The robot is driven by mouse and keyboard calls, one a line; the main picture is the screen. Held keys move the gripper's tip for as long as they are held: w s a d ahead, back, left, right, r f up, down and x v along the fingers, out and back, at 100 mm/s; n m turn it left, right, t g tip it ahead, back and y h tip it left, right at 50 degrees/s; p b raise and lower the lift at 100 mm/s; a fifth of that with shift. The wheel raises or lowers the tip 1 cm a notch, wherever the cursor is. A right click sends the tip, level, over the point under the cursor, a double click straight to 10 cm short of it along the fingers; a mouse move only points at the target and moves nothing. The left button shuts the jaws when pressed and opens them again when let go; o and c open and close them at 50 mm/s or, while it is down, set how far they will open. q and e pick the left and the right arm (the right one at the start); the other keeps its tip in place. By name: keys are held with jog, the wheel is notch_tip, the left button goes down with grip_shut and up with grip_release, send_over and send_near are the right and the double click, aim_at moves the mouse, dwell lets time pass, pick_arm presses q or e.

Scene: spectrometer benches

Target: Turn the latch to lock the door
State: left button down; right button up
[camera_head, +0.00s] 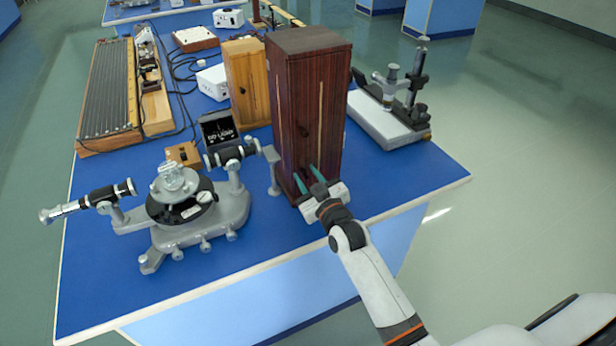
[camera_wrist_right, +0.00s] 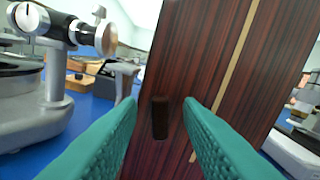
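A tall dark red-brown wooden cabinet (camera_head: 308,95) stands upright on the blue bench, its door appearing closed. A small dark latch (camera_head: 304,131) sits on its front face. In the right wrist view the latch (camera_wrist_right: 160,117) is an upright dark bar on the striped wood, between the fingers in the picture and apart from both. My right gripper (camera_head: 309,180) is open and empty in front of the cabinet, its teal fingers pointing at the front face; the fingers (camera_wrist_right: 162,120) also frame the latch in the wrist view. My left gripper is not in view.
A grey spectrometer (camera_head: 205,215) stands left of the cabinet, its telescope end close by. A lighter wooden cabinet (camera_head: 245,80) is behind it. A microscope-like instrument on a white base (camera_head: 380,122) stands right. The bench's front right corner (camera_head: 440,180) is clear.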

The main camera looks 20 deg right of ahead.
jog(key=shift+c, duration=0.4)
grip_shut()
jog(key=shift+r+m+p, duration=0.2)
jog(key=shift+m+p, duration=0.6)
jog(key=shift+m, duration=0.5)
jog(key=shift+f+m, duration=0.2)
jog(key=shift+m, duration=0.2)
jog(key=shift+o, duration=0.4)
grip_release()
jog(key=shift+s, duration=0.1)
